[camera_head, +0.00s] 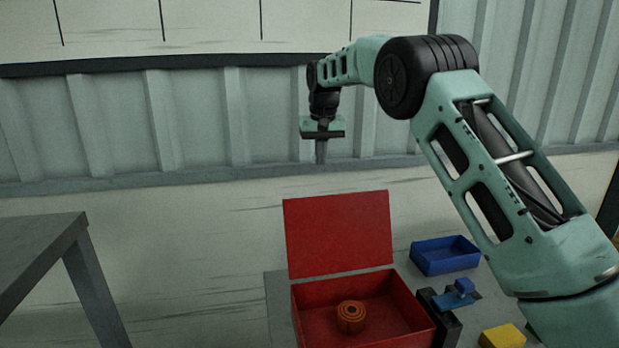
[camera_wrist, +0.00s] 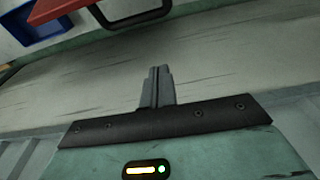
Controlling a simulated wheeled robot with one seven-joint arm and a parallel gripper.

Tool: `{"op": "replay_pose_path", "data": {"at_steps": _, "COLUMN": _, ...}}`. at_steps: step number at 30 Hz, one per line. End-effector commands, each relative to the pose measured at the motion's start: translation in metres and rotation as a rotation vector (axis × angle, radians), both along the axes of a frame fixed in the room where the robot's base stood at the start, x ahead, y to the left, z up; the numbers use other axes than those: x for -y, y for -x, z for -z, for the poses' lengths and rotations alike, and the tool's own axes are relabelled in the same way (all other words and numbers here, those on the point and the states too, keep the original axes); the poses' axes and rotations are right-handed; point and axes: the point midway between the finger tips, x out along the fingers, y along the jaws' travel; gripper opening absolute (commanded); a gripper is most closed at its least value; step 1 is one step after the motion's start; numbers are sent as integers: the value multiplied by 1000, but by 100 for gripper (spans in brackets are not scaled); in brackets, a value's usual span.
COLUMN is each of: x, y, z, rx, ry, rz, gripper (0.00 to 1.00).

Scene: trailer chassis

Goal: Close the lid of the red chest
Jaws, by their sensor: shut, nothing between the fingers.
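The red chest (camera_head: 360,335) stands at the lower middle of the head view, with its lid (camera_head: 338,233) raised upright at the back. An orange-brown round object (camera_head: 351,316) lies inside it. My gripper (camera_head: 321,155) is in the air above and behind the raised lid, pointing down, apart from it. Its fingers are shut and empty, and they also show in the wrist view (camera_wrist: 158,85). In the wrist view, a red edge that looks like the lid (camera_wrist: 58,8) shows at the top left.
A blue tray (camera_head: 445,257) lies right of the chest, and it also shows in the wrist view (camera_wrist: 22,22). A black stand with a blue part (camera_head: 455,299) and a yellow block (camera_head: 503,337) are at the chest's right. A grey table (camera_head: 45,243) stands at left. A corrugated wall rises behind.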

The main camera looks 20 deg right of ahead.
Motion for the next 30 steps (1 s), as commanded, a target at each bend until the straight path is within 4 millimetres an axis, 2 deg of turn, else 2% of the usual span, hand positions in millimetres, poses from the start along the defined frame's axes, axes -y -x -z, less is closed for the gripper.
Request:
{"op": "replay_pose_path", "data": {"at_steps": 2, "x": 3, "y": -2, "z": 1, "rx": 0, "ry": 3, "rz": 6, "gripper": 0}}
{"op": "replay_pose_path", "data": {"at_steps": 7, "x": 4, "y": -4, "z": 21, "rx": -2, "ry": 3, "rz": 5, "gripper": 0}}
{"op": "replay_pose_path", "data": {"at_steps": 19, "x": 5, "y": -15, "z": 98, "rx": -3, "ry": 3, "rz": 4, "gripper": 0}}
{"op": "replay_pose_path", "data": {"at_steps": 21, "x": 2, "y": -5, "z": 91, "rx": 3, "ry": 2, "rz": 2, "gripper": 0}}
{"op": "replay_pose_path", "data": {"at_steps": 30, "x": -2, "y": 19, "z": 89, "rx": 2, "ry": 2, "rz": 2, "gripper": 0}}
